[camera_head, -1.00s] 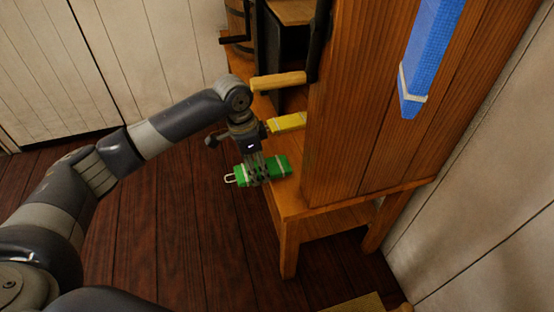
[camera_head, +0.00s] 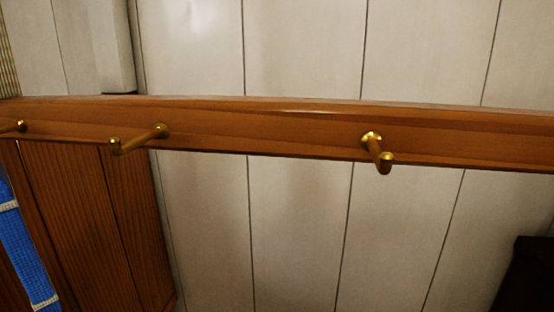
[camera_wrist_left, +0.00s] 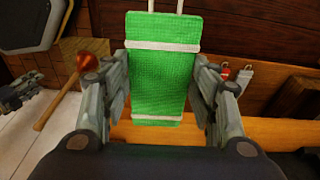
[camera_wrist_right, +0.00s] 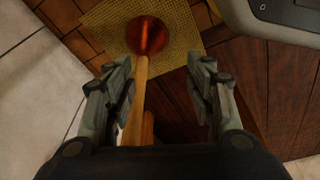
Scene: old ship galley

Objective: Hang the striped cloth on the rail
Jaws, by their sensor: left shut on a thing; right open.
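A green cloth (camera_wrist_left: 162,62) with white bands and a pale loop at its far end is between the fingers of my left gripper (camera_wrist_left: 160,80), which is shut on it. A wooden rail (camera_head: 290,125) crosses the head view on a white plank wall. It carries brass pegs, including a left one (camera_head: 140,139) and a right one (camera_head: 378,153), both bare. A blue cloth (camera_head: 18,245) with white bands hangs at the left edge of the head view. My right gripper (camera_wrist_right: 163,68) is open and empty. Neither gripper shows in the head view.
A wooden-handled thing with a round copper-red head (camera_wrist_right: 147,36) shows between my right fingers, over a woven mat (camera_wrist_right: 190,45); contact is unclear. A wooden ledge (camera_wrist_left: 270,132) lies beyond the green cloth. A dark object (camera_head: 528,275) stands at the head view's lower right.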

